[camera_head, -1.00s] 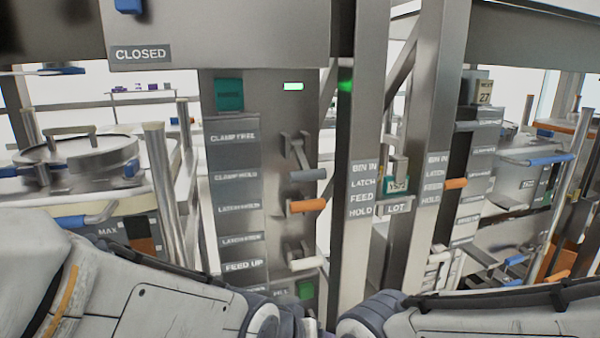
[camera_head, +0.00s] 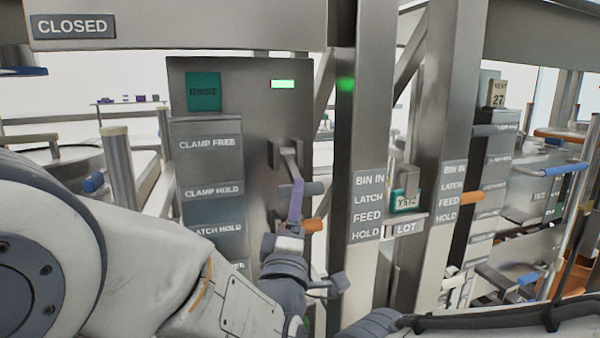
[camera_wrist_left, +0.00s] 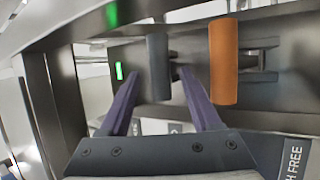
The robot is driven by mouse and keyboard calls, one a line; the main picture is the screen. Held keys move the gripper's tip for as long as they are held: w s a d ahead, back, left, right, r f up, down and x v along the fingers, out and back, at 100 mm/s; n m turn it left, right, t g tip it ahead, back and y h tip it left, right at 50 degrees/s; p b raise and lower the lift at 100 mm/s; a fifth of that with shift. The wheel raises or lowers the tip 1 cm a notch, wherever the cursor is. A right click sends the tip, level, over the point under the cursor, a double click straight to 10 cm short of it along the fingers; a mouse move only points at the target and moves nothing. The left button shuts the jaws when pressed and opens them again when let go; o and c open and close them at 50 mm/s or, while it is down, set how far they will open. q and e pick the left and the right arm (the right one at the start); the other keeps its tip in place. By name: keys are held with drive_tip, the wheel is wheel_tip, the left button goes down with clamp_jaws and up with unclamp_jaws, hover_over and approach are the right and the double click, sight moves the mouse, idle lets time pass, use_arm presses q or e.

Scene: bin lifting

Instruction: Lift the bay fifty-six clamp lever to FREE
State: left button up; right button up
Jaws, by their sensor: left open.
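The grey-handled clamp lever (camera_head: 316,188) sits on the panel in the head view, at about the height of the CLAMP HOLD label (camera_head: 213,190), below CLAMP FREE (camera_head: 209,143). No bay number fifty-six is readable. My left gripper (camera_head: 297,190) is in front of the lever, its purple fingers overlapping the handle. In the left wrist view the gripper (camera_wrist_left: 158,77) is open, with the grey handle (camera_wrist_left: 158,60) between and just beyond the fingertips; contact cannot be told. My right gripper is not in view.
An orange handle (camera_head: 314,226) lies just below the grey one; in the wrist view the orange handle (camera_wrist_left: 223,65) is close beside the right finger. A steel post (camera_head: 367,120) stands right of the levers. A teal RINSE plate (camera_head: 204,92) and a green light (camera_head: 283,84) are above.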

sight(300, 175)
use_arm(q)
drive_tip(key=p+x, duration=0.2)
drive_tip(key=x, duration=0.5)
drive_tip(key=shift+w+r, duration=0.15)
drive_tip(key=shift+w, duration=0.2)
clamp_jaws()
idle(1.0)
